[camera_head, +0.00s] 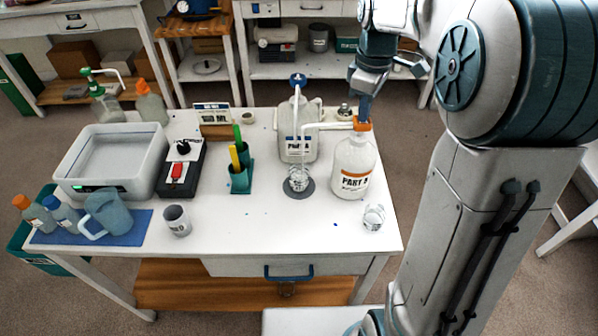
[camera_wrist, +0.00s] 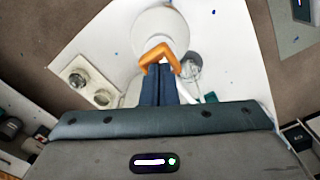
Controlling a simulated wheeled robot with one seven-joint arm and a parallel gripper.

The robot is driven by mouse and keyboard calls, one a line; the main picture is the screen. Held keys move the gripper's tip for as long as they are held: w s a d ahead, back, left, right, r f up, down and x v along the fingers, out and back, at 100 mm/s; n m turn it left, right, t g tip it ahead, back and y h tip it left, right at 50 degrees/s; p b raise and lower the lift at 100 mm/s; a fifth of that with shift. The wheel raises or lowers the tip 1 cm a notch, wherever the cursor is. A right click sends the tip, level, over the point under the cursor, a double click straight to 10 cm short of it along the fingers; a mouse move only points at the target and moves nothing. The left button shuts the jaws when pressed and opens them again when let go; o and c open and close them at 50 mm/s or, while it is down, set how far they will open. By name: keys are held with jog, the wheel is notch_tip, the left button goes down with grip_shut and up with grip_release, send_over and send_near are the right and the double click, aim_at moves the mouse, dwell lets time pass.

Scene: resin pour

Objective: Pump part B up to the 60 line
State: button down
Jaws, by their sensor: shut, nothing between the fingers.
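The white part B bottle (camera_head: 352,172) stands at the table's right, with an orange pump head (camera_head: 361,123) and a spout reaching left. The part B bottle (camera_wrist: 160,22) and its orange pump head (camera_wrist: 158,54) also show in the wrist view. A clear cup (camera_head: 298,181) stands on a grey disc (camera_head: 308,190) beneath the spout; its fill level and lines are too small to read. My gripper (camera_head: 364,117) is shut and empty, pointing down at the pump head. In the wrist view its fingertips (camera_wrist: 160,70) meet at the orange head; I cannot tell whether they touch it.
The part A bottle (camera_head: 299,123) with a blue pump stands behind the cup. A second clear cup (camera_head: 374,217) stands at the right front. The front middle is clear.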

jog(key=shift+f, duration=0.7)
jog(key=shift+r+p, duration=1.6)
jog(key=shift+r, duration=0.55)
jog(key=shift+f, duration=0.2)
